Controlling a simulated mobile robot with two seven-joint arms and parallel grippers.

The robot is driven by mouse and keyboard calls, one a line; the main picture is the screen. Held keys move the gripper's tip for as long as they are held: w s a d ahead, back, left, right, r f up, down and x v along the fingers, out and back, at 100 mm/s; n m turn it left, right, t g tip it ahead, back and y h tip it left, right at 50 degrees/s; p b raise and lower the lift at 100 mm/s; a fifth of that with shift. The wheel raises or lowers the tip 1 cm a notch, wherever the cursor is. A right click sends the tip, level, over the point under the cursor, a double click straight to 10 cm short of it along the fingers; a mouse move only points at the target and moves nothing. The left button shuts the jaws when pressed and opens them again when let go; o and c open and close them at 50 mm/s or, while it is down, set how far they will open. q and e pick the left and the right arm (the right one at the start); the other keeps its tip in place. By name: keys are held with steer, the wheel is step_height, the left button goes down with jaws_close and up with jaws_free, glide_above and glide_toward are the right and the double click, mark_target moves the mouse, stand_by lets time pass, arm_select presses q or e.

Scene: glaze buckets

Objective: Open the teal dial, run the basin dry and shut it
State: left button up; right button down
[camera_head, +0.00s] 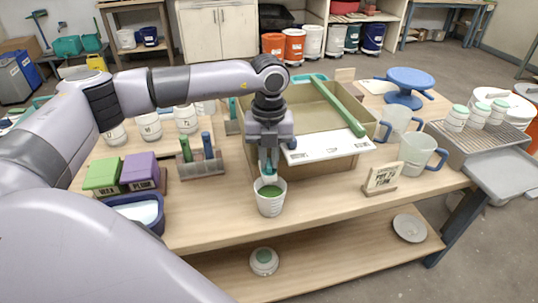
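The tan basin (310,160) stands on the wooden bench, with a green bar lying across its top and a white board at its front right. My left gripper (268,168) points down at the basin's front left corner. Its fingers are close together on a small teal piece, the teal dial (268,164), which they mostly hide. A white bucket (270,206) stands just below on the bench edge, with green liquid in it. The liquid level inside the basin is mostly hidden. My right gripper is not in view.
A small sign (382,178) and two mugs (417,153) stand right of the basin. A marker rack (201,165), green and purple blocks (137,170) and a blue tub (139,212) stand left. A blue turntable (405,85) is behind. The front bench strip right of the bucket is clear.

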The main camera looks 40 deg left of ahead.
arm_select(q)
jaws_close()
steer(key=shift+m, duration=0.4)
steer(key=m+b, duration=0.1)
steer(key=m, duration=0.1)
steer(key=shift+m, duration=0.4)
steer(key=m+b, duration=0.1)
steer(key=m, duration=0.2)
steer(key=shift+d+m, duration=0.1)
steer(key=shift+m, duration=0.2)
steer(key=m+b, duration=0.1)
steer(key=m, duration=0.3)
steer(key=shift+b, duration=0.3)
steer(key=shift+d+m+b, duration=0.1)
steer(key=shift+m+b, duration=0.25)
steer(key=shift+m, duration=1.65)
steer(key=shift+r, duration=0.1)
